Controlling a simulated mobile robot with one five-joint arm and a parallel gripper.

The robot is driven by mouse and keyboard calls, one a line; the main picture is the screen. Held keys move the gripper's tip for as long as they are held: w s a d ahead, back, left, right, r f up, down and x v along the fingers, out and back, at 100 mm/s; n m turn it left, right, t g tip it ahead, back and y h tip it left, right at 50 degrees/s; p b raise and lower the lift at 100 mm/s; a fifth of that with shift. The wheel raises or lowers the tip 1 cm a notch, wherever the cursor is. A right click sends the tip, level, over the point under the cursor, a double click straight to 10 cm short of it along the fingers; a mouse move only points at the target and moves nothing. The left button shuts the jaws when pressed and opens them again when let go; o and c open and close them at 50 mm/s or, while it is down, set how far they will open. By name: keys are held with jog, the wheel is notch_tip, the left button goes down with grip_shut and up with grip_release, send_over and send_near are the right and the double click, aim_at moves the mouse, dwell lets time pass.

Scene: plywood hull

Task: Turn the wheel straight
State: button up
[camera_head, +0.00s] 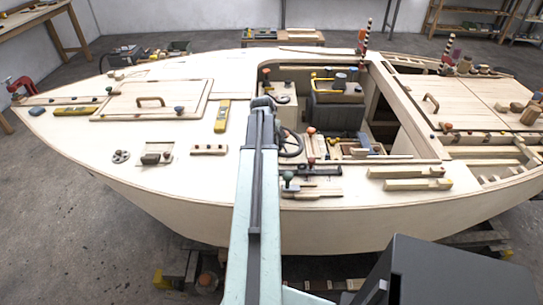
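The dark steering wheel (291,143) is in the cockpit of the plywood boat, just right of my arm. It is seen at a slant, and my arm covers part of its left side. Its spokes are too small to read, so I cannot tell how it is turned. My arm reaches up from the bottom centre over the near side deck and ends in a dark joint beyond the wheel. No gripper fingers show; they may be hidden behind the arm. I see no contact between my arm and the wheel.
The plywood hull (330,222) fills the middle. Right of the wheel are small levers and wooden blocks. A grey box with a yellow tool (335,88) stands behind the wheel. A yellow level (222,116) and a hatch (150,99) are on the left deck. Timber strips (409,178) lie at right.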

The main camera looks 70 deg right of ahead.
grip_shut()
dwell(1.4)
